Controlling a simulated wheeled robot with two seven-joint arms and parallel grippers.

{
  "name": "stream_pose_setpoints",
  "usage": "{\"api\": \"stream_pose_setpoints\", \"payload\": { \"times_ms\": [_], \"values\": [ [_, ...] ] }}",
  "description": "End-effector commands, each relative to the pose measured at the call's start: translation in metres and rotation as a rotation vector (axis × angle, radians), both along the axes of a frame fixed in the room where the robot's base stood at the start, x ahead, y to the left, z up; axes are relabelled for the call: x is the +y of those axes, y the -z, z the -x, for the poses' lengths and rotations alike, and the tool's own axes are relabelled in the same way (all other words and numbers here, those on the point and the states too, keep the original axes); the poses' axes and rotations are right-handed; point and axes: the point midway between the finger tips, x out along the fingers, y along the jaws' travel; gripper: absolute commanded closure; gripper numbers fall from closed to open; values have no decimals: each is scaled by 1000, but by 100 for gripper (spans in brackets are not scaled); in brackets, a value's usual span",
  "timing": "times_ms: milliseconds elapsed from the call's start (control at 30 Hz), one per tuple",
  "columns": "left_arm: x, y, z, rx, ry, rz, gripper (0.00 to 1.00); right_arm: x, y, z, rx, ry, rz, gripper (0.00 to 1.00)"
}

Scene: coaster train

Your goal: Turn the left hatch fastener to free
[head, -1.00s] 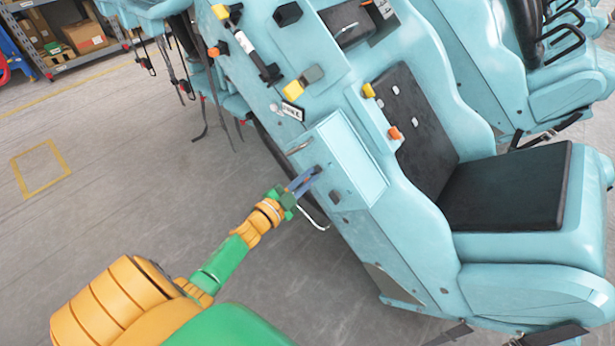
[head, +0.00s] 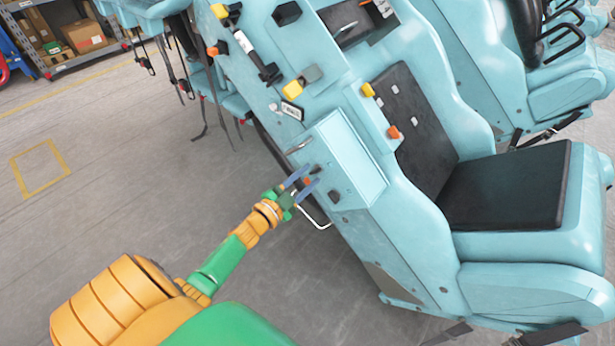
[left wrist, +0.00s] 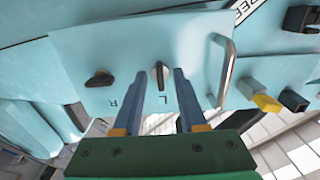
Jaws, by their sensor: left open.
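The hatch (head: 345,165) is a pale blue panel on the side of the coaster car. In the left wrist view, the left fastener (left wrist: 160,76), a small dark knob above the letter L, stands roughly upright. The right fastener (left wrist: 99,79), above the letter R, lies roughly sideways; it also shows in the head view (head: 334,196). My left gripper (head: 312,175) is open at the hatch, and its fingers (left wrist: 160,73) lie on either side of the left fastener, apart from it. Whether the fingertips reach the knob's depth is unclear. My right gripper is not in view.
A metal handle (left wrist: 227,70) stands on the hatch beside the left fastener. Yellow and dark fittings (head: 302,80) sit on the car above the hatch. A black seat (head: 507,187) is to the right. The floor left of the car is clear.

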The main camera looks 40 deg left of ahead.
Motion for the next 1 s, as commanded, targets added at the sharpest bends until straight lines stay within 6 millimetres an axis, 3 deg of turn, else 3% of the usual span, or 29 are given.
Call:
{"api": "stream_pose_setpoints", "payload": {
  "times_ms": [300, 800, 867, 967, 1000],
  "values": [
    [4, 1, 60, 3, 0, 0, 59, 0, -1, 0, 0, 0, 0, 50],
    [5, 2, 67, 5, -2, 3, 59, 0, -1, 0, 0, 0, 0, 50],
    [5, 15, 69, 42, -18, 24, 59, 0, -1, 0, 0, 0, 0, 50],
    [3, 79, 87, 230, -101, 123, 59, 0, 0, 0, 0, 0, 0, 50],
    [-2, 116, 102, 344, -146, 173, 59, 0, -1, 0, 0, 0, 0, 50]
  ]
}}
